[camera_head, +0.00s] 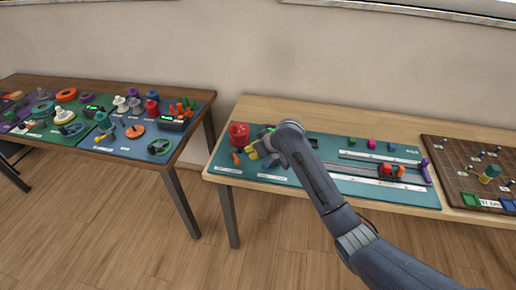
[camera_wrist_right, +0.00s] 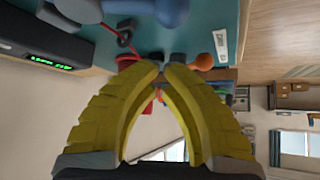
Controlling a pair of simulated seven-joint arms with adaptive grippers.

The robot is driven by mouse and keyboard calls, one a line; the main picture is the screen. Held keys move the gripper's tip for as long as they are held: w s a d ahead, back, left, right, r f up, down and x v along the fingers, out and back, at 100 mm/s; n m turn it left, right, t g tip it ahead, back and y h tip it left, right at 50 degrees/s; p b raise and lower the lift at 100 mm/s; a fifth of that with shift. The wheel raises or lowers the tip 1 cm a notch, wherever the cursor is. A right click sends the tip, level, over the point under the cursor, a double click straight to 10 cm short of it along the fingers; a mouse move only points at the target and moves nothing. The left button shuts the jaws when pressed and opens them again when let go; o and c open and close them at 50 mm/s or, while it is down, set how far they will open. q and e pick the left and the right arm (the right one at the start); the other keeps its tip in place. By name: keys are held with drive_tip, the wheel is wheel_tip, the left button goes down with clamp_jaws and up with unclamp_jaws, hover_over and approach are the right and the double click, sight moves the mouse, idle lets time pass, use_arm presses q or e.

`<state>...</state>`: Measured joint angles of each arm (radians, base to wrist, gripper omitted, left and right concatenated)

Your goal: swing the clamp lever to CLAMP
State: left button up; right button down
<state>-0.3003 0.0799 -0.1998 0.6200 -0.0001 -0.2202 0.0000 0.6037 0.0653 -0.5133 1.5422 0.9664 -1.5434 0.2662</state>
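My right gripper (camera_head: 251,153), with yellow fingers, is low over the left part of the teal board (camera_head: 330,186). In the right wrist view its fingertips (camera_wrist_right: 166,66) come together, and I see nothing clearly held between them. An orange round knob (camera_wrist_right: 204,61) is just beside the tips, apart from them as far as I can tell; an orange piece (camera_head: 236,158) also shows left of the gripper in the head view. I cannot tell for certain that this is the clamp lever, and its setting is not readable. My left gripper is not in view.
A red round part (camera_head: 239,133) stands at the board's left end. A black box with a green readout (camera_wrist_right: 50,62) is near the fingers. A brown pegboard (camera_head: 455,155) lies further right.

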drive_tip(key=shift+s+d+f, duration=0.35)
drive_tip(key=shift+f, duration=0.2)
drive_tip(key=shift+s+d+f, duration=0.2)
drive_tip(key=shift+s+d, duration=0.6)
drive_tip(key=shift+d, duration=0.1)
drive_tip(key=shift+s+n, duration=0.2)
drive_tip(key=shift+n, duration=0.1)
